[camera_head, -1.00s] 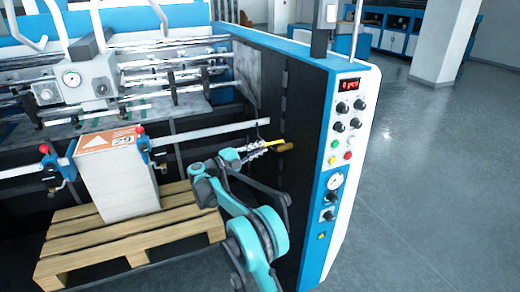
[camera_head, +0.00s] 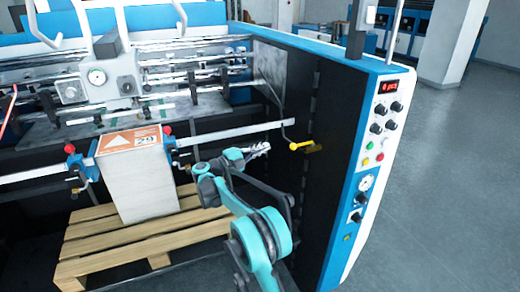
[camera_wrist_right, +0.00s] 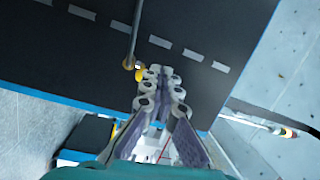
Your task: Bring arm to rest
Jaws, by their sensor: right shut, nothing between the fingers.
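My right arm, turquoise and grey, reaches up from the bottom of the head view. Its gripper (camera_head: 264,149) is shut and empty, in front of the machine's dark side panel (camera_head: 335,120). A yellow handle (camera_head: 301,145) on a thin bent rod is just right of the fingertips in the head view, with a small gap. In the right wrist view, the closed fingers (camera_wrist_right: 160,76) point at the dark panel, and the yellow handle (camera_wrist_right: 140,73) shows beside their tips. My left gripper is not in view.
A paper stack (camera_head: 138,188) with an orange-marked top stands on a wooden pallet (camera_head: 150,240) at the left. A metal bar (camera_head: 225,133) runs across above it. The control panel (camera_head: 380,135) edges the machine at right. Open grey floor (camera_head: 450,190) lies beyond.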

